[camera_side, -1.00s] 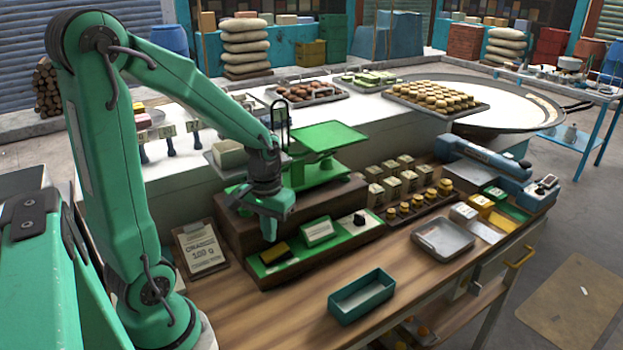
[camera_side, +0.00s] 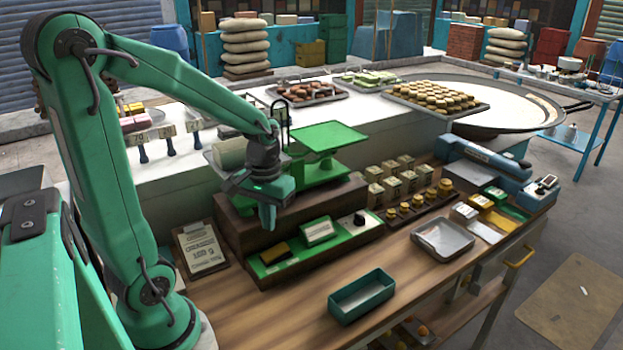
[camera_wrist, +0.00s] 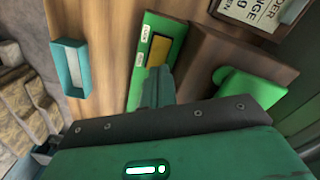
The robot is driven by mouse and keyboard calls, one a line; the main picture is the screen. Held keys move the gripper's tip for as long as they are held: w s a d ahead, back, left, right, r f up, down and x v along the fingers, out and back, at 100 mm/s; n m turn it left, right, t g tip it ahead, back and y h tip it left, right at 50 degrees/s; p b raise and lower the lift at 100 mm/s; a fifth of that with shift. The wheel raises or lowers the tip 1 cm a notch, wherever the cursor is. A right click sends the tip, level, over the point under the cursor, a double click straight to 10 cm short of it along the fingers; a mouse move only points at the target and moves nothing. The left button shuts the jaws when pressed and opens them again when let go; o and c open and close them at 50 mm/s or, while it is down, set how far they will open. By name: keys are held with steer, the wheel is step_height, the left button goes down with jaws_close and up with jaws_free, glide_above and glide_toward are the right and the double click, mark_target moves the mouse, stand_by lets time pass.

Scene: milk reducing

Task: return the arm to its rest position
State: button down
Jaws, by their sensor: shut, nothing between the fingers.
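My gripper (camera_side: 267,217) is shut and empty. In the side view it hangs fingers down over the brown stepped block (camera_side: 233,232), above and behind the green panel (camera_side: 340,237) with its yellow-black block and green-white block. In the wrist view the closed fingers (camera_wrist: 158,88) overlap the green panel (camera_wrist: 140,93) near its yellow block. I cannot tell the exact gap below the fingertips. My arm arches over from the left of the side view.
A green balance scale (camera_side: 328,138) stands close behind my gripper. An order card (camera_side: 201,249) leans at the left. A teal tray (camera_side: 361,296) and a metal tray (camera_side: 443,239) lie on the wooden bench. The bench front left of the teal tray is clear.

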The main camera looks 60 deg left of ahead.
steer(key=shift+d+r, duration=0.1)
steer(key=s+d+r+m+t, duration=0.4)
steer(key=d+r+m+t, duration=0.1)
steer(key=d+r, duration=0.4)
steer(key=shift+r+m+t, duration=0.3)
steer(key=shift+r+m, duration=0.2)
steer(key=shift+r, duration=0.45)
steer(key=shift+s+d, duration=0.1)
stand_by(0.4)
